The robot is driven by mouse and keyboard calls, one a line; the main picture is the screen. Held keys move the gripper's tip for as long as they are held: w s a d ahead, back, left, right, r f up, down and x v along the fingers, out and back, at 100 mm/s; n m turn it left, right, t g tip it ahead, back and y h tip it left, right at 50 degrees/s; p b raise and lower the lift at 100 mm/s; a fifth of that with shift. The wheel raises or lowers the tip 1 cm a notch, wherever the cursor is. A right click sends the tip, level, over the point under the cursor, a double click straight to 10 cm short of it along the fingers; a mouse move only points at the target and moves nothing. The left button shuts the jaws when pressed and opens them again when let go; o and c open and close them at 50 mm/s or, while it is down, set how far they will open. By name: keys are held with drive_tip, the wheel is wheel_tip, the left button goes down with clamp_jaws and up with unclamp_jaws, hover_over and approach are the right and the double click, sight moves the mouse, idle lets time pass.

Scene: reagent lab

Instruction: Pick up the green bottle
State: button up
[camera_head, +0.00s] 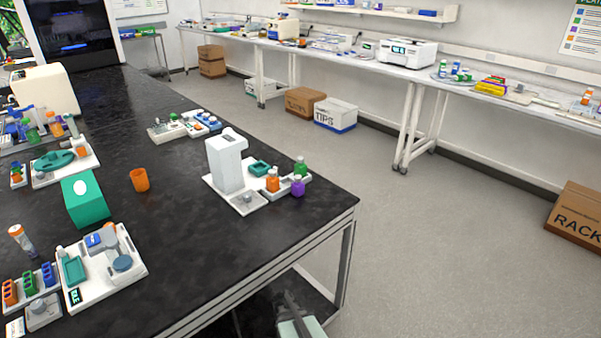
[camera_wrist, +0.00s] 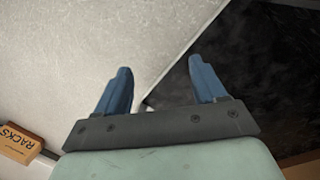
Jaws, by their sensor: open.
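The green bottle (camera_head: 300,167) stands upright in the head view, near the right corner of the black bench. It is behind a purple bottle (camera_head: 298,187) and to the right of an orange bottle (camera_head: 273,181), all at a small tray beside a white device (camera_head: 226,162). My gripper (camera_wrist: 160,68) shows in the wrist view with two blue fingers spread apart and nothing between them. The green bottle is not in the wrist view. Part of my arm shows low in the head view, below the bench edge and well apart from the bottle.
The black bench (camera_head: 170,210) also bears an orange cup (camera_head: 139,180), a green box (camera_head: 85,199) and several trays of lab ware. Its corner also shows in the wrist view (camera_wrist: 205,45). Open floor (camera_head: 440,250) lies to the right, with a cardboard RACKS box (camera_head: 577,215).

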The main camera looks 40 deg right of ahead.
drive_tip(key=w+d+r+m+t+h, duration=0.1)
drive_tip(key=d+r+m, duration=0.1)
drive_tip(key=d, duration=0.8)
drive_tip(key=w+d+r+m+h, duration=0.1)
drive_tip(key=d+r+m, duration=0.15)
drive_tip(key=d, duration=0.75)
drive_tip(key=s+d+r+m+t+h, duration=0.1)
drive_tip(key=s+d+r+m+h, duration=0.2)
drive_tip(key=d, duration=0.9)
drive_tip(key=s+d+r+m, duration=0.3)
drive_tip(key=d+r, duration=0.2)
drive_tip(key=d, duration=0.7)
drive_tip(key=w+d+r+m+t+h, duration=0.1)
drive_tip(key=d+r+m+h, duration=0.1)
drive_tip(key=d+r, duration=0.95)
drive_tip(key=w+d+r+t+h, duration=0.1)
drive_tip(key=w+d+r+t, duration=0.1)
drive_tip(key=w+r, duration=0.75)
drive_tip(key=n+g+y, duration=0.3)
drive_tip(key=n+y, duration=0.1)
approach(299, 161)
drive_tip(key=x, duration=0.7)
drive_tip(key=shift+d+f, duration=0.1)
drive_tip(key=shift+w+x, duration=0.1)
drive_tip(key=shift+x, duration=1.3)
drive_tip(key=shift+w+x, duration=0.15)
drive_tip(key=shift+x, duration=1.2)
